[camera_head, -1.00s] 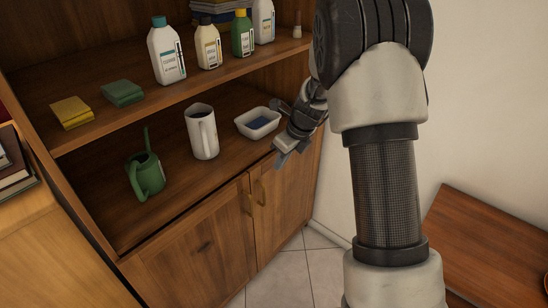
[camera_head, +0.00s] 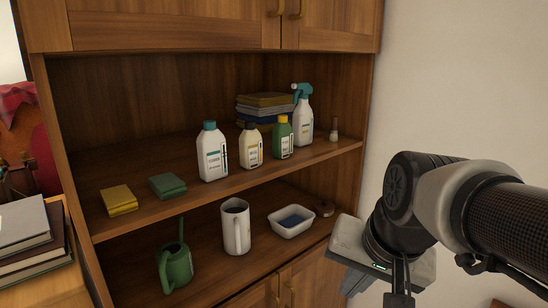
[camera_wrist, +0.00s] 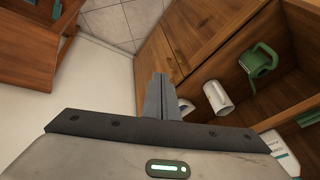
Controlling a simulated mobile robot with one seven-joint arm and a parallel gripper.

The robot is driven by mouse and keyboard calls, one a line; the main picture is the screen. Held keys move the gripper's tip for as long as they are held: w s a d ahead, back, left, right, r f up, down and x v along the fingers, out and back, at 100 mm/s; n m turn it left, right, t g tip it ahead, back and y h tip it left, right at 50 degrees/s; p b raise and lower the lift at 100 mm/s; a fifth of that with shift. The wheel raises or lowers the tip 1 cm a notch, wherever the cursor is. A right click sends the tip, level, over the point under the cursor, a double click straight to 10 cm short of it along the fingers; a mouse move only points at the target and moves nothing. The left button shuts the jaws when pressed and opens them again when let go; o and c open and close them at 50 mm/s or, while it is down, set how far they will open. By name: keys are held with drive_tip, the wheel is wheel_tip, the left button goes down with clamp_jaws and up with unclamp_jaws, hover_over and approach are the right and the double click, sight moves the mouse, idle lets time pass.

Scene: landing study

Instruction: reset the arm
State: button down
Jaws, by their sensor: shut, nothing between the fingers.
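My gripper (camera_head: 352,286) is at the lower right of the head view, in front of the right end of the cabinet's lower shelf. In the wrist view its two fingers (camera_wrist: 160,80) are together with nothing between them. It is apart from the shelf things. My arm comes in from the right edge of the head view.
The lower shelf also holds a white pitcher (camera_head: 236,232) and a green watering can (camera_head: 176,268). The upper shelf holds yellow (camera_head: 119,202) and green (camera_head: 167,186) folded cloths or sponges, several bottles (camera_head: 212,155) and stacked books (camera_head: 262,108). Bare wall (camera_head: 450,80) stands right.

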drive_tip(key=s+d+n+h, duration=0.1)
drive_tip(key=s+d+n, duration=0.1)
drive_tip(key=s+n, duration=0.25)
wheel_tip(320, 180, up, 18)
drive_tip(key=p, duration=1.8)
drive_tip(key=shift+s+a, duration=0.25)
drive_tip(key=shift+s, duration=0.2)
